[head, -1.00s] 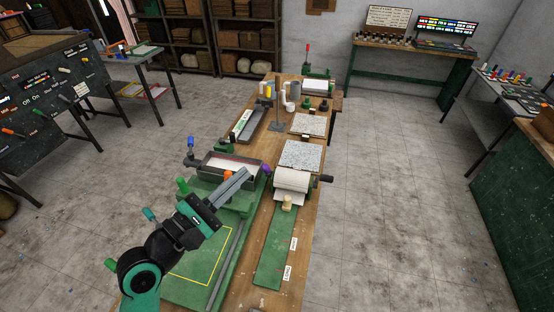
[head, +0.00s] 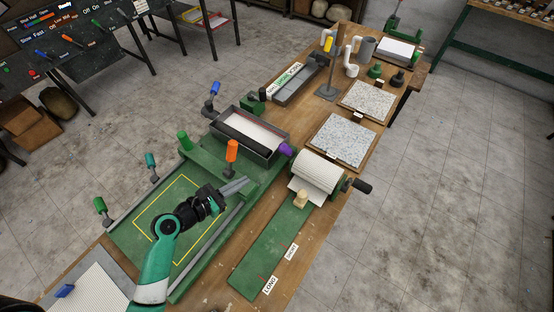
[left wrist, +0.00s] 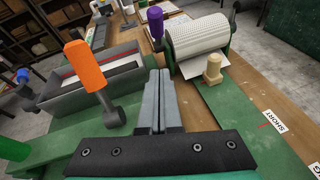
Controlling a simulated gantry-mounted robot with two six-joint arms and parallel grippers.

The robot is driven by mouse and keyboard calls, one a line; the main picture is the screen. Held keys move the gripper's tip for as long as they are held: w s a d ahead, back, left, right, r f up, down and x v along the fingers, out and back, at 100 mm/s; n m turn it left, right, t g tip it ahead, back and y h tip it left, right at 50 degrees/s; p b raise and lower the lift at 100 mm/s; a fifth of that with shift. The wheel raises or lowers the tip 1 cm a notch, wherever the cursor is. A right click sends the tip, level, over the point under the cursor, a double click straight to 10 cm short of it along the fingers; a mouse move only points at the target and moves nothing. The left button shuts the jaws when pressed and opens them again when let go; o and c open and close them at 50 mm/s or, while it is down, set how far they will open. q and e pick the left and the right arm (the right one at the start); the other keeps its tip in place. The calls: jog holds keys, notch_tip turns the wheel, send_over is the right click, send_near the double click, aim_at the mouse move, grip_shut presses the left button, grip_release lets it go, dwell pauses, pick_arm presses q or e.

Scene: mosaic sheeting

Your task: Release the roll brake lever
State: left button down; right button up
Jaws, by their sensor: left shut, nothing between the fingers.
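The white paper roll (head: 318,172) sits in a green stand on the bench, with a black crank at its right. A purple-handled lever (head: 286,149) stands at the roll's left end; I take it for the brake lever, though no label shows. It also shows in the left wrist view (left wrist: 155,24), beyond my fingertips. My left gripper (head: 242,184) is shut and empty above the green press bed, apart from the purple handle. An orange-handled lever (head: 232,150) stands close to the gripper; in the left wrist view the orange lever (left wrist: 86,66) is left of the fingers. My right gripper is not in view.
A grey tray (head: 250,135) lies behind the orange lever. A wooden knob (head: 300,199) stands on the green feed board (head: 272,245) marked LONG and SHORT. Green (head: 184,140), teal and blue handles rise around the bed. Two speckled slabs (head: 340,139) lie farther back.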

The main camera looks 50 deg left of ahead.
aim_at(288, 151)
pick_arm(q)
jog(key=shift+w+a+r, duration=0.1)
jog(key=shift+a, duration=0.05)
jog(key=w+r+b+x, duration=0.1)
jog(key=r+x, duration=0.2)
jog(key=x, duration=1)
jog(key=shift+s, duration=0.1)
